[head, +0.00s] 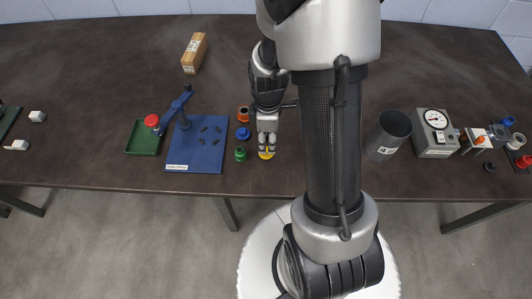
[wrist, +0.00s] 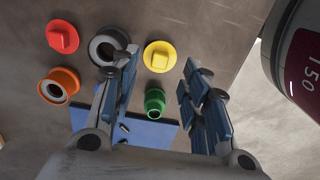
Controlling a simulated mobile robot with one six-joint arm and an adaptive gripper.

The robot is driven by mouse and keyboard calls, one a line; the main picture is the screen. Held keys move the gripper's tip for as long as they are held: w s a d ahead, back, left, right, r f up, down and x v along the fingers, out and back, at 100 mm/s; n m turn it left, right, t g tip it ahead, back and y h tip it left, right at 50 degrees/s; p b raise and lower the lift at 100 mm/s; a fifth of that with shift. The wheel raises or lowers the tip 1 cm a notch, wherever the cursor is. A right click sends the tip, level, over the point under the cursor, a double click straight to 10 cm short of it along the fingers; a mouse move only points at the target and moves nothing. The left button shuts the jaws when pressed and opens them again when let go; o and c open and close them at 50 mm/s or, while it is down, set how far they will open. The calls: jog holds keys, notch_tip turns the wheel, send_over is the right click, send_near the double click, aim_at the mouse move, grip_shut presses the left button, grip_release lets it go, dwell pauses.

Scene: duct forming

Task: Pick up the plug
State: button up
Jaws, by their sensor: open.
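A yellow plug (wrist: 159,56), a round flange with a raised square top, lies on the brown table. In the wrist view it shows in the gap between my fingertips, apart from both. In the head view the yellow plug (head: 267,155) is just below the fingertips. A similar red plug (wrist: 62,36) lies farther left in the wrist view. My gripper (wrist: 160,76) is open and empty, pointing down at the table; it also shows in the head view (head: 267,139). The left finger partly covers a grey ring (wrist: 104,44).
An orange ring (wrist: 58,87) and a green ring (wrist: 154,102) stand close by. A blue board (head: 196,146) with a post and a green tray (head: 143,137) are left. A dark cup (head: 389,134) and a gauge box (head: 435,132) are right. The front table edge is near.

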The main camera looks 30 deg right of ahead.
aim_at(267, 150)
notch_tip(267, 150, down, 5)
jog(key=shift+f+b, duration=0.1)
jog(key=shift+b, duration=1)
jog(key=shift+c, duration=0.6)
jog(key=c, duration=0.8)
